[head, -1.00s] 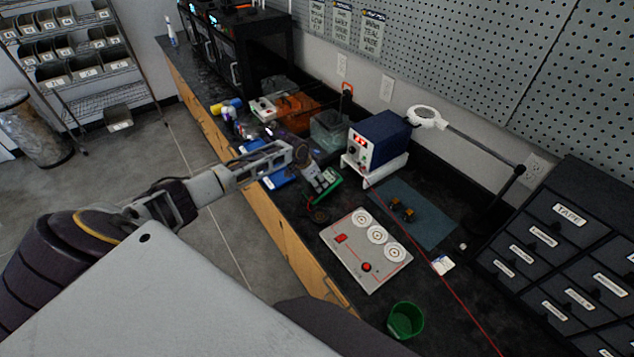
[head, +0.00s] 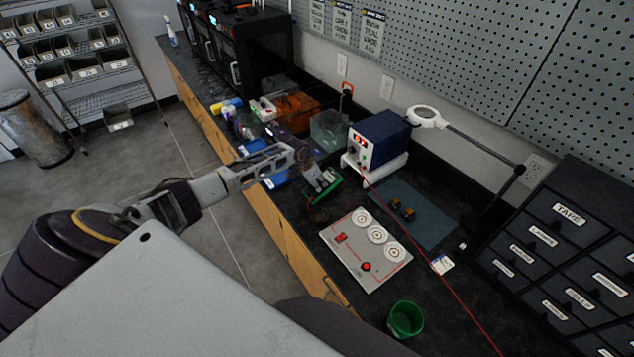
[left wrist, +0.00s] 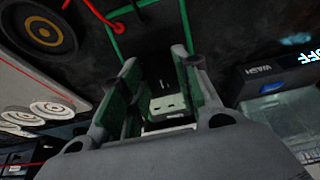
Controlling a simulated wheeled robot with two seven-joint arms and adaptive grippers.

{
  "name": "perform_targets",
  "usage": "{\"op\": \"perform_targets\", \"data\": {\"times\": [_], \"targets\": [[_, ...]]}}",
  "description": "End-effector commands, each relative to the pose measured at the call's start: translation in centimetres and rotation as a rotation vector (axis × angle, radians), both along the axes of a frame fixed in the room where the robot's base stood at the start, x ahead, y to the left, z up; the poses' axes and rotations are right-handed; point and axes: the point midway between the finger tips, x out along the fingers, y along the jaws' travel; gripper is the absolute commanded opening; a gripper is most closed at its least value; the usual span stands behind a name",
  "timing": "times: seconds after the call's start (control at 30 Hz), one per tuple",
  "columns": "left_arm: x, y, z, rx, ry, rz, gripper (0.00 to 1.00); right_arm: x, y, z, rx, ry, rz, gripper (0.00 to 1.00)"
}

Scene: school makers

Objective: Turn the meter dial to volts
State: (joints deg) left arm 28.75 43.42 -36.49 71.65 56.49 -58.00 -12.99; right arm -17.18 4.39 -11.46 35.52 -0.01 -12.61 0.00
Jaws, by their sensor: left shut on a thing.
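The green-cased meter (head: 327,192) lies on the dark workbench, left of the blue power supply. My left gripper (head: 318,182) reaches down onto it from the left, its fingers over the meter's face. In the left wrist view the fingers (left wrist: 160,88) stand close on both sides of a pale part (left wrist: 167,106), with green parts of the case around them. My left gripper is shut on the dial area. The dial and its pointer are hidden by the fingers, so its setting cannot be read. My right gripper is not in view.
A grey board with three white discs (head: 342,248) lies just right of the meter. The blue power supply (head: 379,139) stands behind it. A green cup (head: 405,320) stands near the front edge. A red wire (head: 412,235) runs across the bench. A blue-grey mat (head: 430,226) lies behind the board.

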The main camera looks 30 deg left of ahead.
Motion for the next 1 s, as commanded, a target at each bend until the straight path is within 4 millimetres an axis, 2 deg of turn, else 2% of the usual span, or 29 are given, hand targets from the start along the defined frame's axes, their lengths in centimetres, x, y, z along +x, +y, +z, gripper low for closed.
{"op": "perform_targets", "data": {"times": [0.47,1.0], "targets": [[-0.01,-0.04,-0.01,0.035,-0.015,-0.084,0.08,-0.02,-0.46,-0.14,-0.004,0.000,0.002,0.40],[-0.11,-0.25,-0.04,0.180,-0.077,-0.440,0.08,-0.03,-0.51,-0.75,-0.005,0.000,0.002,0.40]]}}
